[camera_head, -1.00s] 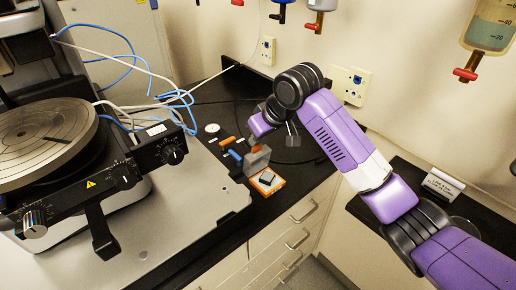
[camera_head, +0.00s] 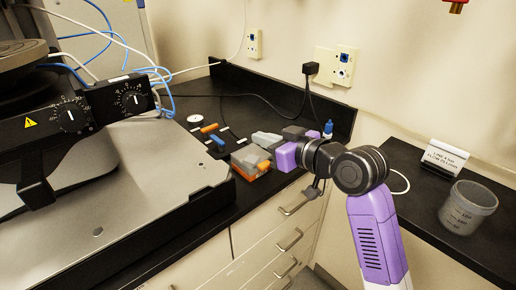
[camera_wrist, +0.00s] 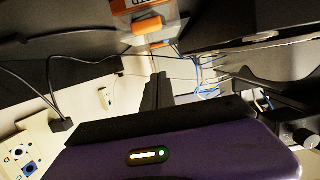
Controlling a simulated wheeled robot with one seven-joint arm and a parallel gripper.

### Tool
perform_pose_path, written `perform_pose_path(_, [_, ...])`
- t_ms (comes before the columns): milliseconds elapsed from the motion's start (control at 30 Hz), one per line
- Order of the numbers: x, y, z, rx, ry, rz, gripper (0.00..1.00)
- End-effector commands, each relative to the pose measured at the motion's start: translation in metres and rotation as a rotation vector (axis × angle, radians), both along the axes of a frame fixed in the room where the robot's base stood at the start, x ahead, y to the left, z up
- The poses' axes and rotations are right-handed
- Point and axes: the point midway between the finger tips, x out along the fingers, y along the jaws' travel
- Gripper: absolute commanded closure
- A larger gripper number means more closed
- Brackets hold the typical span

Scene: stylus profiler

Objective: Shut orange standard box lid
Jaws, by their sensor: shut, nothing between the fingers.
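The orange standard box (camera_head: 245,175) sits on the black counter, right of the profiler's base plate. My gripper (camera_head: 279,157) is shut and empty, low at the right side of the box, close to an orange piece at the box's right end. Its fingertips are hard to make out, and contact is unclear. The wrist view shows a grey part with an orange piece (camera_wrist: 147,26) at the top edge, partly cut off.
The profiler base plate (camera_head: 130,200) fills the left. An orange-handled tool (camera_head: 210,128), a blue-handled tool (camera_head: 217,140) and a round white item (camera_head: 195,119) lie behind the box. Wall outlets (camera_head: 345,66) and a cable are behind. A beaker (camera_head: 468,207) stands on the right counter.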

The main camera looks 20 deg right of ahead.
Motion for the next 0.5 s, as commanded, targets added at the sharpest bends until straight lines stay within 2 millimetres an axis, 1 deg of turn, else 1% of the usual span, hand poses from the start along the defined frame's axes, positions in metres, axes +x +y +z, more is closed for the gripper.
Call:
perform_pose_path(33, [-0.003, -0.001, -0.014, 0.01, -0.027, 0.0, 1.0])
perform_pose_path(500, [-0.025, -0.007, -0.042, 0.097, -0.296, 0.001, 1.0])
